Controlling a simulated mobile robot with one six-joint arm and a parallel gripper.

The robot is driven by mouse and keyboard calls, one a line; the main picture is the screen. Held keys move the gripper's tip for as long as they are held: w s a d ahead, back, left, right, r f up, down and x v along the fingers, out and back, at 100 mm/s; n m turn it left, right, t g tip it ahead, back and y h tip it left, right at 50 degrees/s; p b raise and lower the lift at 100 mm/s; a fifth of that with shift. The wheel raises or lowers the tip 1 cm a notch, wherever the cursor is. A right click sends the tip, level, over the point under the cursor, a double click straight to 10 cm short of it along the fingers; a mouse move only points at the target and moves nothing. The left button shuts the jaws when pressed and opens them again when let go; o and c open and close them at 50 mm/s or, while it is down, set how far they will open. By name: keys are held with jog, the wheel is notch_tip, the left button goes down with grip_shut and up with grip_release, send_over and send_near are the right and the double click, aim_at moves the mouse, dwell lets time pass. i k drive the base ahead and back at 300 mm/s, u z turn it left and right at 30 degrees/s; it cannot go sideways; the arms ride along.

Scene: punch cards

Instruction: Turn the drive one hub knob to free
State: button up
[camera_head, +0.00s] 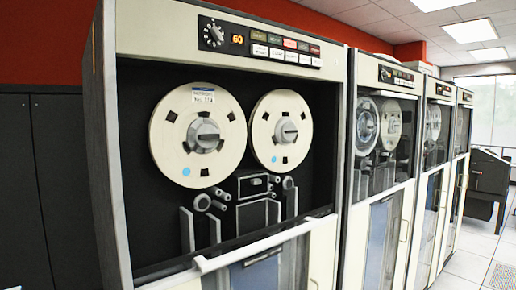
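The nearest tape drive, a cream cabinet (337,110) with a dark recessed front, fills the left half of the head view. It carries two white reels, a left reel (172,149) with a blue and white label and a right reel (262,148). Each has a grey hub knob at its centre: the left hub knob (206,136) and the right hub knob (288,131). Both knob bars look roughly level. I cannot read any free or lock marking. My gripper is not in view, and nothing touches either knob.
A control panel (262,41) with a dial, an orange 60 and several buttons sits above the reels. A pale rail (262,245) juts out below them. More drives (383,150) stand in a row at right. Open floor (475,262) shows at lower right.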

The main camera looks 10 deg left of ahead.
aim_at(206, 137)
jog(key=z, duration=1.7)
jog(key=k, duration=1.5)
jog(key=u, duration=1.1)
jog(key=i, duration=1)
jog(key=u, duration=0.05)
